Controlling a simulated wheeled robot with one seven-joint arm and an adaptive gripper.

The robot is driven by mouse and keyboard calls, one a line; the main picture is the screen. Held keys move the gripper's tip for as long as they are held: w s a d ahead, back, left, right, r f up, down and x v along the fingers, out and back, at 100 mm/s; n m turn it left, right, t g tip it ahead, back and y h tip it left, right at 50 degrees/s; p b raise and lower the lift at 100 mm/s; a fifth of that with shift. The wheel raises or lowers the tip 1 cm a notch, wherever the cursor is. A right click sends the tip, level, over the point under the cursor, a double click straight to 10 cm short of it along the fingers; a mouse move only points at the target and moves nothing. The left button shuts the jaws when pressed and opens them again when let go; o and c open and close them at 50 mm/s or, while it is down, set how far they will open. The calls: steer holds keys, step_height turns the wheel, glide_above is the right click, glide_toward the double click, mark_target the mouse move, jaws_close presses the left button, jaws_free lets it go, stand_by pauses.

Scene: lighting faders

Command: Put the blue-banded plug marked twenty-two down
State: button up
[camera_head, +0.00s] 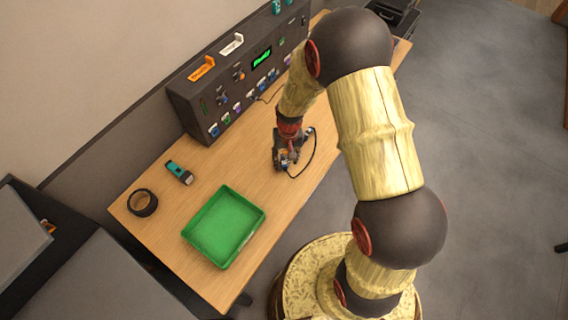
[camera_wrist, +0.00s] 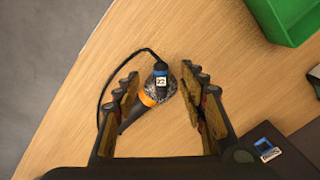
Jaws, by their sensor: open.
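The blue-banded plug (camera_wrist: 161,84) is in the wrist view, on the wooden table. It has a white label reading 22, a dark speckled body and an orange part, with a black cable looping off to the left. My gripper (camera_wrist: 161,94) is open, its two fingers on either side of the plug, with a visible gap at each side. In the head view my gripper (camera_head: 287,152) is low over the table in front of the console and mostly hides the plug. The black cable (camera_head: 311,158) curves out to its right.
The console (camera_head: 185,101) with knobs, a green display and a row of coloured plugs stands along the back. A green tray (camera_head: 262,211), a teal-and-black item (camera_head: 179,172) and a black ring (camera_head: 142,203) are to the left. Bare table lies between tray and gripper.

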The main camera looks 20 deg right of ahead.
mark_target(285, 166)
steer(key=f, duration=0.4)
steer(key=shift+a, duration=0.2)
steer(key=shift+s, duration=0.1)
steer(key=shift+c, duration=1.1)
steer(key=c, duration=0.8)
jaws_close()
